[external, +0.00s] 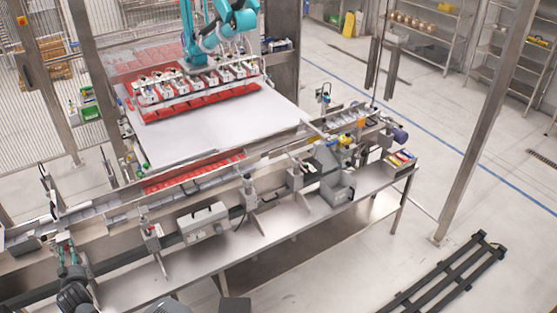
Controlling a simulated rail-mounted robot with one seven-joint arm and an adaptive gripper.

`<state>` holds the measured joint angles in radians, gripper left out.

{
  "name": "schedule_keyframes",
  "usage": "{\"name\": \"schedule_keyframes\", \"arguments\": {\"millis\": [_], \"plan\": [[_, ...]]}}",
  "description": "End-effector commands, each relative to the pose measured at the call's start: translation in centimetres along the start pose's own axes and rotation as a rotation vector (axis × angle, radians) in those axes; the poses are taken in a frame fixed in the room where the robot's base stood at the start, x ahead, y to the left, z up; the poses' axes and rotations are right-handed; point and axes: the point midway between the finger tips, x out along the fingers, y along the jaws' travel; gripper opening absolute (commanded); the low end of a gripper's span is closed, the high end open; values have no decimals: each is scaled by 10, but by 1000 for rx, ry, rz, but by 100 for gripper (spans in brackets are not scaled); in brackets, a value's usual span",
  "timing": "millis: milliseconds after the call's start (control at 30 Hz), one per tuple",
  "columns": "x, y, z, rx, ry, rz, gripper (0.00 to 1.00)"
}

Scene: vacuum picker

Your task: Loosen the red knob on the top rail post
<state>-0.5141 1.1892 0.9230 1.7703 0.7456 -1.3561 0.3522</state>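The red knob is too small to make out in the external view. Several upright rail posts stand along the conveyor, including a metal post (151,238) at the front and another (249,195) farther right. At the lower left, a dark jointed shape, which seems to be my arm, rises from the bottom edge. Its end, seemingly my gripper (68,254), is close to the conveyor's front side. The fingers are too small to tell whether they are open or shut, or touching anything.
A teal picker arm (232,22) carries a wide suction head over a white table (225,125) with red trays. A grey-white box (202,222) and a grey machine (335,185) sit along the conveyor's front. A dark frame (445,280) lies on the open floor at right.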

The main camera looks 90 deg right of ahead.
Motion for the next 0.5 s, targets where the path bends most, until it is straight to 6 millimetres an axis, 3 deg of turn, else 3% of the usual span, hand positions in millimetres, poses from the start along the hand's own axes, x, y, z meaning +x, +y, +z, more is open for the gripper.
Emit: {"name": "schedule_keyframes", "arguments": {"millis": [500], "plan": [[0,0,2,-1,-2,-1,1]]}}
